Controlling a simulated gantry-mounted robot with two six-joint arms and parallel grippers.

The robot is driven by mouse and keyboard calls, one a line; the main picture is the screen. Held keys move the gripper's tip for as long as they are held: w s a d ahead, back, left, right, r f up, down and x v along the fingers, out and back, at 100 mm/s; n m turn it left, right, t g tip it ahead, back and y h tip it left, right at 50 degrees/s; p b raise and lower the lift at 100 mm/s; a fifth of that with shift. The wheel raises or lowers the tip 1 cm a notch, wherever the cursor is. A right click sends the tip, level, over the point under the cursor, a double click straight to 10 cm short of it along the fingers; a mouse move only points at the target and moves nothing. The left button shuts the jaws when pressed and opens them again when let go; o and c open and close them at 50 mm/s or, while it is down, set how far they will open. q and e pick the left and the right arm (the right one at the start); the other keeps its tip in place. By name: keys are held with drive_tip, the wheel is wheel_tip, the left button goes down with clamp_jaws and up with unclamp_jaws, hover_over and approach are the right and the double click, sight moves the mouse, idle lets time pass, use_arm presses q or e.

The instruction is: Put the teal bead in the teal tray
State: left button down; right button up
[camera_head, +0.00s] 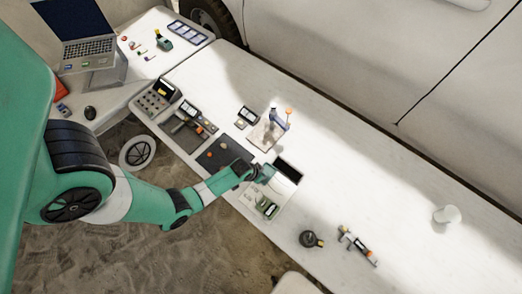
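My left arm reaches in from the left, and my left gripper (264,174) is over the work table, at the right end of a dark mat (232,146) and beside a white holder (291,181) with a black back part. The gripper is too small here to tell whether its fingers are open or shut or hold anything. I cannot make out a teal bead. No tray is clearly teal; a pale tray (247,199) with a dark greenish item in it lies just below the gripper. My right gripper is not in view.
Small orange pieces (222,146) lie on the dark mat. A stand with an orange top (289,112) rises behind. A round dark object (308,239), a small tool (358,245) and a white cup (447,214) are to the right. The table's right middle is clear.

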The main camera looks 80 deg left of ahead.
use_arm(q)
drive_tip(key=shift+f, duration=0.75)
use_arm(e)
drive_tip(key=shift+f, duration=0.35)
use_arm(q)
drive_tip(key=shift+f, duration=0.15)
drive_tip(key=c, duration=1.1)
unclamp_jaws()
drive_tip(key=shift+s, duration=0.1)
drive_tip(key=shift+o, duration=0.2)
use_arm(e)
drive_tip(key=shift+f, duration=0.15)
use_arm(q)
drive_tip(key=p+v, duration=0.9)
drive_tip(key=v, duration=0.3)
drive_tip(key=shift+r, duration=0.2)
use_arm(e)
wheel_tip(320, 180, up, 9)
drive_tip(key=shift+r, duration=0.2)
